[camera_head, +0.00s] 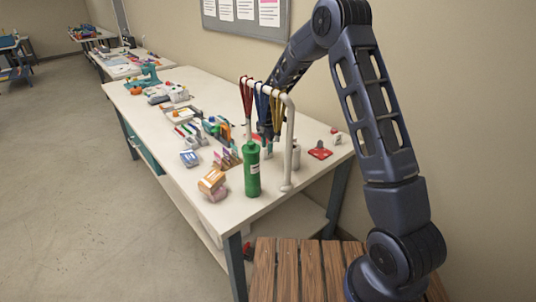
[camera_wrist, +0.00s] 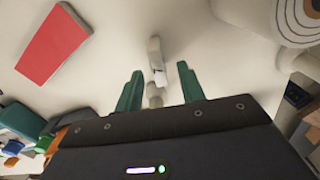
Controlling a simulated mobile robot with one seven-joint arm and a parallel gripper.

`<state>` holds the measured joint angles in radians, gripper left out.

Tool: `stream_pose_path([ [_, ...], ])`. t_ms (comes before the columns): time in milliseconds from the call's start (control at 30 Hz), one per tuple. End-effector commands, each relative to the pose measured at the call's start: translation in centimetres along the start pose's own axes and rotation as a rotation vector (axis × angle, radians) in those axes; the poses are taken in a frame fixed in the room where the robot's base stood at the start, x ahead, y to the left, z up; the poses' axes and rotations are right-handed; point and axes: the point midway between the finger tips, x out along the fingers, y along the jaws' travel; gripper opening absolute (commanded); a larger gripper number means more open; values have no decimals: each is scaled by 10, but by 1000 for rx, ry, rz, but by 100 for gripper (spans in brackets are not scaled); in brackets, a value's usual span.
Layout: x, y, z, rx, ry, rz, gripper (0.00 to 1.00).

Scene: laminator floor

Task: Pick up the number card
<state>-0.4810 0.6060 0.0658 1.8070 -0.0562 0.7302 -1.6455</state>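No number is readable in either view, so I cannot tell for sure which object is the number card. In the wrist view, a small whitish upright piece (camera_wrist: 157,55) stands just ahead of my gripper (camera_wrist: 160,80), roughly in line with the gap. My gripper's two green fingers are apart, with no object clearly held. A pale rounded piece shows low between the fingers. A flat red piece (camera_wrist: 53,45) lies to the upper left, clear of the fingers. In the head view my gripper is mostly hidden behind the hanging lanyards.
In the head view, a white rack (camera_head: 287,150) with coloured lanyards (camera_head: 262,100) and a green bottle (camera_head: 251,170) stand near the table's (camera_head: 270,203) near end. A red item (camera_head: 320,153) lies right of the rack. Several small items crowd the table's middle.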

Motion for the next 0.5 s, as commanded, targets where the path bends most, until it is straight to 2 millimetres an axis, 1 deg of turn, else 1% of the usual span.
stream_pose_path([
  [300, 41, 0, -2, 0, 0, -3, 39],
  [400, 47, 1, -1, 1, 0, -1, 39],
  [500, 47, 1, -1, 1, 0, 1, 39],
])
